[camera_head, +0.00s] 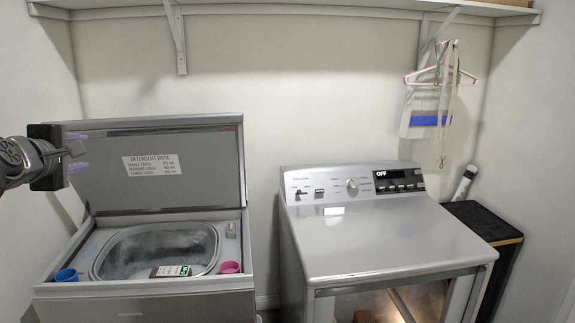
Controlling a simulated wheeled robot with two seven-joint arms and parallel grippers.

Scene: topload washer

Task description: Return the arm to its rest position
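My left gripper (76,151) comes in from the left edge. It is in front of the raised washer lid, above the left side of the washer. Its fingers look apart, with nothing seen between them. The topload washer (140,311) stands at the left with its lid (205,177) standing open. A label on the lid reads "Detergent dose". My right gripper is not in view.
A blue cup (66,275) and a pink cup (230,267) sit at the washer's front corners. A small dark box with a display (171,271) is at the tub's front rim. A dryer (385,240) reading "OFF" stands right. Hangers (440,77) hang from the shelf (300,8).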

